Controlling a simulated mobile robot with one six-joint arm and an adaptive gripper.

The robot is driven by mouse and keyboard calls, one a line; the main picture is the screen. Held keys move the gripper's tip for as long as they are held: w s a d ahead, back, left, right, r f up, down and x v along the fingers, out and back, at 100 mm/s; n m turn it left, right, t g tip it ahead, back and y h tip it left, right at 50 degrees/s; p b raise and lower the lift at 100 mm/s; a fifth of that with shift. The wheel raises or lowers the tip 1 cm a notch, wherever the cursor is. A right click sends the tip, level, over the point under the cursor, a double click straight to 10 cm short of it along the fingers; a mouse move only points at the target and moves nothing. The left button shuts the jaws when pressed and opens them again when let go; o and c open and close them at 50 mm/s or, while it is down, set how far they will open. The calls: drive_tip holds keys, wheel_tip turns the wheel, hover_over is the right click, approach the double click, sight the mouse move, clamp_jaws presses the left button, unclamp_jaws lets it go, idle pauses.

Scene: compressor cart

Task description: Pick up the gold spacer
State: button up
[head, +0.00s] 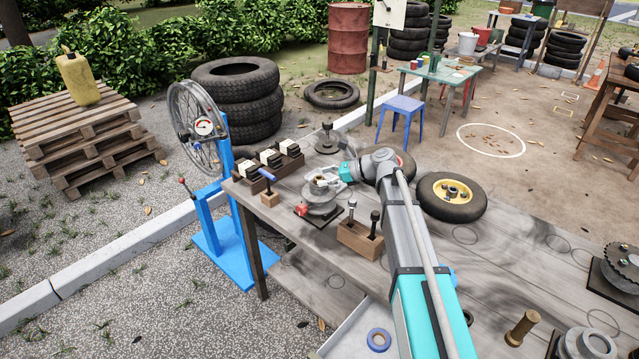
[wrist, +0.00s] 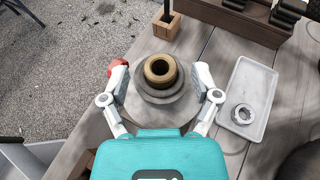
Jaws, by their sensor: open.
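The gold spacer (wrist: 160,70) is a thick ring with a dark central hole. In the wrist view it sits on top of a stepped grey round fixture (wrist: 160,95). My gripper (wrist: 160,77) is open, with one finger to each side of the spacer and visible gaps between. Nothing is held. In the head view my gripper (head: 326,180) is over the grey fixture (head: 318,207) near the table's far left end, and it largely hides the spacer there.
A red part (wrist: 117,66) is close by the left finger. A grey tray (wrist: 247,92) with a metal ring (wrist: 243,113) lies to the right. A wooden block (wrist: 166,25) stands beyond the fixture. A tool holder (head: 360,238) and a wheel (head: 451,197) also stand on the table.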

drive_tip(key=shift+w+a+f, duration=0.1)
drive_tip(key=shift+a+f, duration=0.15)
drive_tip(key=shift+a, duration=0.3)
drive_tip(key=shift+d, duration=0.1)
clamp_jaws()
